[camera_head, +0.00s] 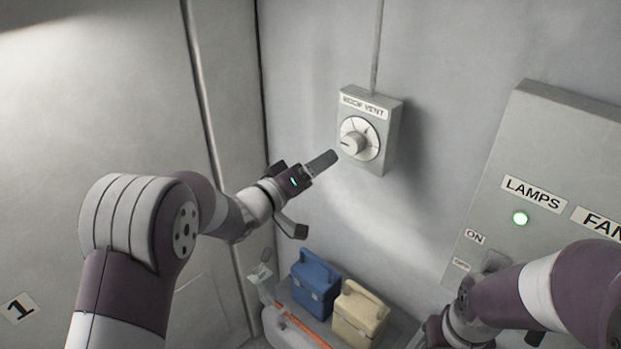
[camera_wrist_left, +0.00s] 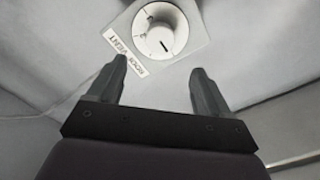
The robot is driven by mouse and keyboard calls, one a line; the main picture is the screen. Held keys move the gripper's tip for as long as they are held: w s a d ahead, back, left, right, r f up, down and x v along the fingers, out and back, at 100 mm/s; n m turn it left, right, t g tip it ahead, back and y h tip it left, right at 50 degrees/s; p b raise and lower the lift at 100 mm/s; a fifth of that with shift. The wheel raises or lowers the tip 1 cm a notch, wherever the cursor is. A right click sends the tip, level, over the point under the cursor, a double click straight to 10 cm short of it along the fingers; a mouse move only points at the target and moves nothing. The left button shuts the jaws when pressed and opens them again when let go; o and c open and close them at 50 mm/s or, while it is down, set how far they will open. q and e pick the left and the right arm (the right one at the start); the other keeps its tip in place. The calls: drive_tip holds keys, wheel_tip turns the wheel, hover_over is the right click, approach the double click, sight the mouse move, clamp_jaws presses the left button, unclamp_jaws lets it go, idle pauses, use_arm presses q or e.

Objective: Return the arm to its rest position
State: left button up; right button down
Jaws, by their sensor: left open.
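My left gripper (camera_head: 308,196) is raised in front of the wall, below and left of the roof vent box (camera_head: 391,130). Its two fingers are spread with nothing between them, as the left wrist view (camera_wrist_left: 157,85) also shows. The round vent knob (camera_head: 354,144) lies beyond the fingertips, and the fingers appear clear of it. The knob also shows in the left wrist view (camera_wrist_left: 160,36), with its dark mark tilted. My right arm (camera_head: 540,292) comes in at the lower right, in front of the lamps panel. Its gripper fingers are not clearly visible.
A blue case (camera_head: 316,285) and a cream case (camera_head: 359,314) stand low beneath the vent. A conduit (camera_head: 377,45) runs up from the vent box.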

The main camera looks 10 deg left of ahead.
use_arm(q)
drive_tip(key=shift+s+a, duration=0.3)
drive_tip(key=shift+s, duration=0.2)
drive_tip(key=s+a+f+m+g+y+b, duration=0.1)
drive_tip(key=s+a+f+g+y, duration=0.3)
drive_tip(key=f, duration=0.4)
drive_tip(key=s+a+f+m+g+y, duration=0.1)
drive_tip(key=s+a+f+g+y, duration=0.1)
drive_tip(key=s+a+f+y, duration=0.35)
drive_tip(key=s+f+g+b, duration=0.1)
drive_tip(key=s+f+g, duration=0.2)
drive_tip(key=s, duration=0.6)
drive_tip(key=s+a+f+g+y+b, duration=0.1)
drive_tip(key=s+f+g, duration=0.2)
drive_tip(key=s, duration=0.6)
drive_tip(key=shift+g, duration=0.7)
drive_tip(key=shift+a, duration=0.1)
